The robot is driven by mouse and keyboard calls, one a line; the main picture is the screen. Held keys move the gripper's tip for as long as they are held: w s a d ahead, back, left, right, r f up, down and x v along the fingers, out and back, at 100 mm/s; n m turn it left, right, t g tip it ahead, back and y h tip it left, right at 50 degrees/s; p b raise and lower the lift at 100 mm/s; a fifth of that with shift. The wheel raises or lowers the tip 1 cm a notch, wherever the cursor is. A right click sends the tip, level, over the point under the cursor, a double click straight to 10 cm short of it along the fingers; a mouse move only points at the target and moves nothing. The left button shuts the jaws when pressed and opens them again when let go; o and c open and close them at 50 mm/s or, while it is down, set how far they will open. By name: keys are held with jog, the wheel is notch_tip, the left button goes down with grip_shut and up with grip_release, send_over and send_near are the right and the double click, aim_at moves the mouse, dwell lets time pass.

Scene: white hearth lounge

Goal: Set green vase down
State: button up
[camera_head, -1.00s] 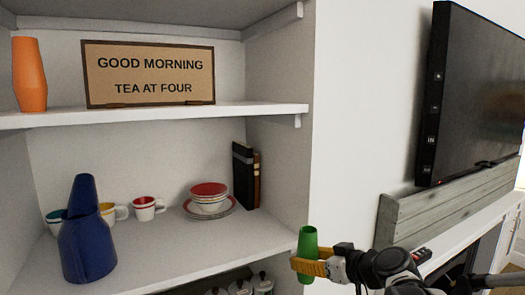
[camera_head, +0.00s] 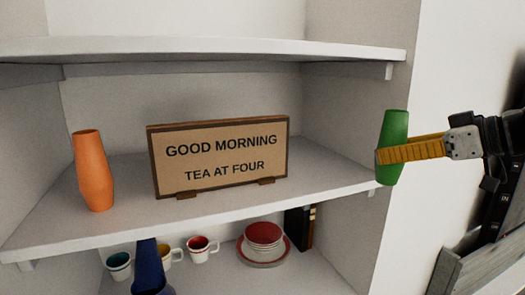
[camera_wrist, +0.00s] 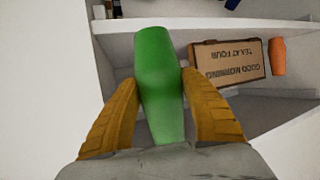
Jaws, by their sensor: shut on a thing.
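The green vase (camera_head: 394,133) is held upright, or nearly so, in my gripper (camera_head: 392,152) at the right end of the shelf with the sign. The yellow fingers are shut around its middle. In the wrist view the green vase (camera_wrist: 160,85) sits between both fingers of my gripper (camera_wrist: 162,100). In the head view the vase overlaps the shelf's right front corner. Whether it is in front of the shelf or touching it is hard to tell; it appears held off the surface. The far finger is hidden in the head view.
The shelf (camera_head: 325,185) holds an orange vase (camera_head: 93,172) at left and a "GOOD MORNING TEA AT FOUR" sign (camera_head: 220,157) in the middle. Bare shelf lies right of the sign. Another shelf board (camera_head: 230,50) is above. Below are cups, red bowls (camera_head: 263,238) and a blue vessel (camera_head: 148,270).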

jog(key=shift+w+a+r, duration=0.5)
jog(key=shift+r, duration=0.05)
jog(key=r+p+x, duration=0.1)
jog(key=x, duration=0.4)
jog(key=r+p+x, duration=0.1)
jog(key=p+x, duration=0.1)
jog(key=x, duration=0.3)
jog(key=w+r+p+x, duration=0.1)
jog(key=p+x, duration=0.1)
jog(key=x, duration=0.4)
jog(key=shift+a, duration=0.35)
jog(key=shift+s+f, duration=0.1)
jog(key=shift+f, duration=0.1)
jog(key=shift+f, duration=0.1)
jog(key=o, duration=1.3)
jog(key=shift+d, duration=0.1)
